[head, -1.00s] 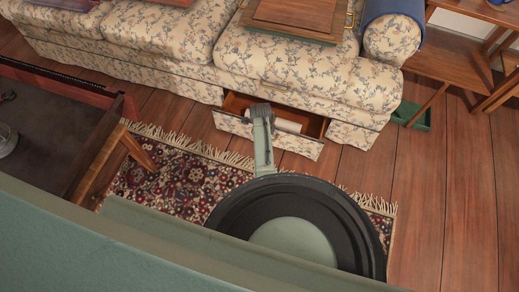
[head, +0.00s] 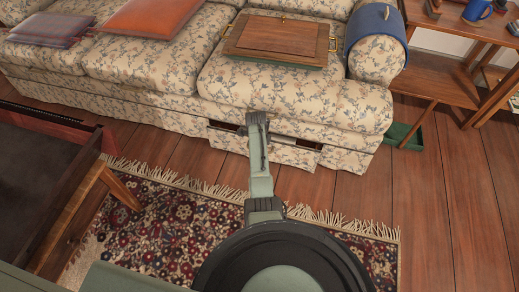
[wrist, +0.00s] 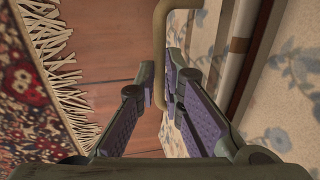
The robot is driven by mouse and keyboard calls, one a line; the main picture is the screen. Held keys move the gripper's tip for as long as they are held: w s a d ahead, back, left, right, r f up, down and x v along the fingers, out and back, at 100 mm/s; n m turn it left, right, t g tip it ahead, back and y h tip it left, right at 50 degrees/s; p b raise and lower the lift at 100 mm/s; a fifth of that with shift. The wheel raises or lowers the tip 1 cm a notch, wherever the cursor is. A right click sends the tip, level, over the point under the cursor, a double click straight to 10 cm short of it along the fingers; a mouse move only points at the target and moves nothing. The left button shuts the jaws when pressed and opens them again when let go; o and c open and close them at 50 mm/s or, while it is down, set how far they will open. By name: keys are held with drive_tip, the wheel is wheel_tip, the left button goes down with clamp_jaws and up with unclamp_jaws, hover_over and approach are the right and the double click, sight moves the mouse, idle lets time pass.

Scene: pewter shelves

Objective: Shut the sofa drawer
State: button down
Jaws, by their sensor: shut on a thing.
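The sofa drawer (head: 291,156) is in the base of the floral sofa (head: 165,60), near its right end in the head view. Its floral front stands slightly out, with a narrow dark gap along its top edge. My gripper (head: 257,118) is in front of the drawer and covers the middle of its front. In the wrist view my gripper (wrist: 161,90) is shut on the brass drawer handle (wrist: 159,40), which runs between the fingertips. A strip of the drawer's inside with a pale object (wrist: 235,55) shows at the right of the wrist view. Most of the drawer's inside is hidden.
A fringed patterned rug (head: 185,215) lies on the plank floor before the sofa. A wooden table (head: 55,180) stands at the left. A green tray (head: 405,136) and a wooden shelf (head: 440,75) are to the right. The floor at right front is clear.

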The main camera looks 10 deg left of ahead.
drive_tip(key=c, duration=1.7)
unclamp_jaws()
drive_tip(key=r, duration=0.4)
drive_tip(key=s+r, duration=0.1)
drive_tip(key=r, duration=0.3)
drive_tip(key=s+r, duration=0.1)
drive_tip(key=r, duration=0.2)
drive_tip(key=shift+s+r, duration=0.2)
drive_tip(key=shift+r, duration=0.2)
